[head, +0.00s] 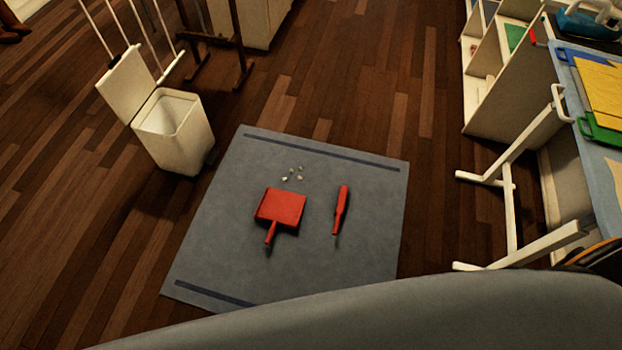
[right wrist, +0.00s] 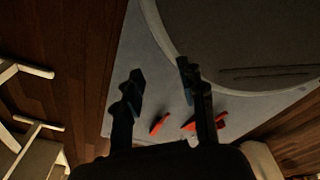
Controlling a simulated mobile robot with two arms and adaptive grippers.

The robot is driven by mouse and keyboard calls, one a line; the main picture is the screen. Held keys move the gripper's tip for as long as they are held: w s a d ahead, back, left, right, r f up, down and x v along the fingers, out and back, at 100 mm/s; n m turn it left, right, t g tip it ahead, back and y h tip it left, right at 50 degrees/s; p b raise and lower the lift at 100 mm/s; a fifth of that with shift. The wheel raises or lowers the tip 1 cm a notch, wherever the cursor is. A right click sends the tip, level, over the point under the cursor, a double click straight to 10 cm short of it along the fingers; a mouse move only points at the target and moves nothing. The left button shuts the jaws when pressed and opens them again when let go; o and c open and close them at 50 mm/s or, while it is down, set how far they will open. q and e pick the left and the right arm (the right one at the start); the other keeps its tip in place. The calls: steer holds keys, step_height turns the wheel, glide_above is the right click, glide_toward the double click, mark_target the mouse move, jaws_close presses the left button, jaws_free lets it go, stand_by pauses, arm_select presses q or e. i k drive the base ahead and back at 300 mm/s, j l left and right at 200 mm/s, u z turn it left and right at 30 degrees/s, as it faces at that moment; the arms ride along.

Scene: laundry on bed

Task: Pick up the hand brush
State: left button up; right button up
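The red hand brush (head: 341,208) lies flat on the grey mat (head: 230,210) in the head view, its handle end toward me. It also shows in the right wrist view (right wrist: 159,123), between the fingers in the picture and well below them, not touched. A red dustpan (head: 281,206) lies to the left of the brush. In the right wrist view the dustpan (right wrist: 222,124) is partly hidden by a finger. My right gripper (right wrist: 163,72) is open and empty above the mat. My left gripper is in neither view.
Several small pale bits (head: 293,174) lie on the mat beyond the dustpan. A white bin (head: 175,135) with its lid up stands left of the mat. A white-legged ironing board (head: 600,185) and a white shelf (head: 510,85) stand at the right. Wooden floor is bare behind the mat.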

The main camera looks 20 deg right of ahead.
mark_target(341, 201)
steer(key=j+z, duration=0.1)
steer(key=z, duration=0.65)
steer(key=k, duration=0.05)
